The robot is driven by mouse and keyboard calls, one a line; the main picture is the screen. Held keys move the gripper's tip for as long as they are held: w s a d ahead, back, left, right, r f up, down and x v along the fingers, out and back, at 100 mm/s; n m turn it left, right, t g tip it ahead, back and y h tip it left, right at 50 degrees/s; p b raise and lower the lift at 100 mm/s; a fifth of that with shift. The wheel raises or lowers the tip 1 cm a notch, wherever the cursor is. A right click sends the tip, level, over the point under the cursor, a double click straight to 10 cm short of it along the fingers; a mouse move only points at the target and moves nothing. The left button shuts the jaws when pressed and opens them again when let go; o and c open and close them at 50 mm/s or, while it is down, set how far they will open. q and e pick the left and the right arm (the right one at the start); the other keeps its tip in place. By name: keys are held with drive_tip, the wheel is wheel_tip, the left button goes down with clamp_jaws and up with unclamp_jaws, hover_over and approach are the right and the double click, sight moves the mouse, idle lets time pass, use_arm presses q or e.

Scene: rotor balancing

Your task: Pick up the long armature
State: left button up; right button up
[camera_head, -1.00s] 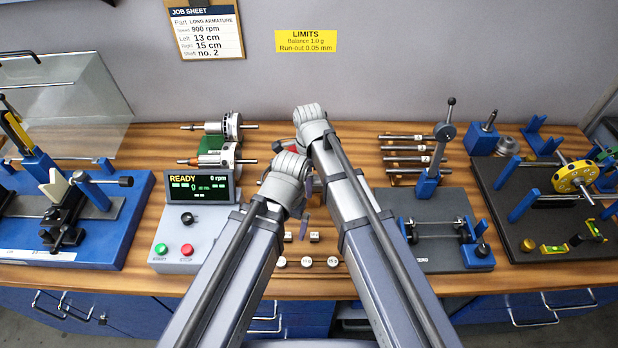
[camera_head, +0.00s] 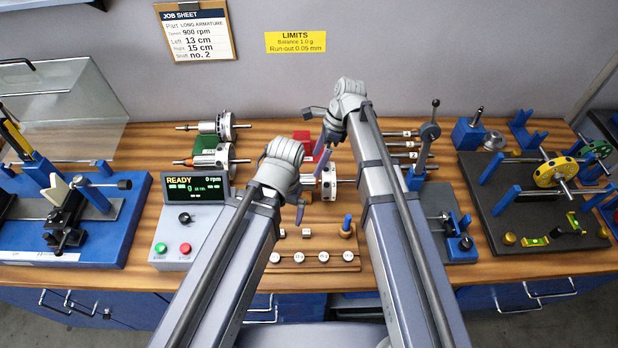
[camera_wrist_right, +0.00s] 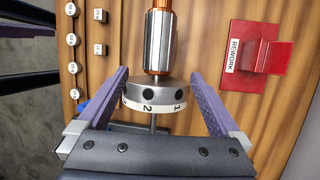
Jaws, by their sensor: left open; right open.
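An armature with a steel core, copper windings and a white numbered ring (camera_wrist_right: 150,95) lies between the spread purple fingers of my right gripper (camera_wrist_right: 160,73), with a gap on each side. In the head view it shows partly (camera_head: 328,183), hidden behind my arms; I cannot tell its full length. My right gripper (camera_head: 322,155) is open there. My left gripper (camera_head: 300,208) is open and empty, lower and to the left, above the wooden bench. Two more armatures lie at the back left, the upper one (camera_head: 208,127) and the lower one (camera_head: 212,158).
A red REWORK tray (camera_wrist_right: 262,50) is beside the armature. Several small weights (camera_head: 298,257) lie at the bench front. The control box (camera_head: 185,225) stands left, a blue fixture (camera_head: 75,225) further left, and a dark balancing stand (camera_head: 530,200) right.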

sight(310, 175)
drive_tip(key=shift+s+f+y+b, duration=0.1)
drive_tip(key=shift+f+y+b, duration=0.2)
drive_tip(key=shift+f+b, duration=0.7)
use_arm(q)
wheel_tip(310, 175, down, 7)
drive_tip(key=b, duration=0.5)
drive_tip(key=shift+f, duration=0.1)
use_arm(e)
drive_tip(key=x, duration=0.5)
drive_tip(key=shift+s+a, duration=0.2)
drive_tip(key=shift+a, duration=0.1)
drive_tip(key=shift+r, duration=0.1)
clamp_jaws()
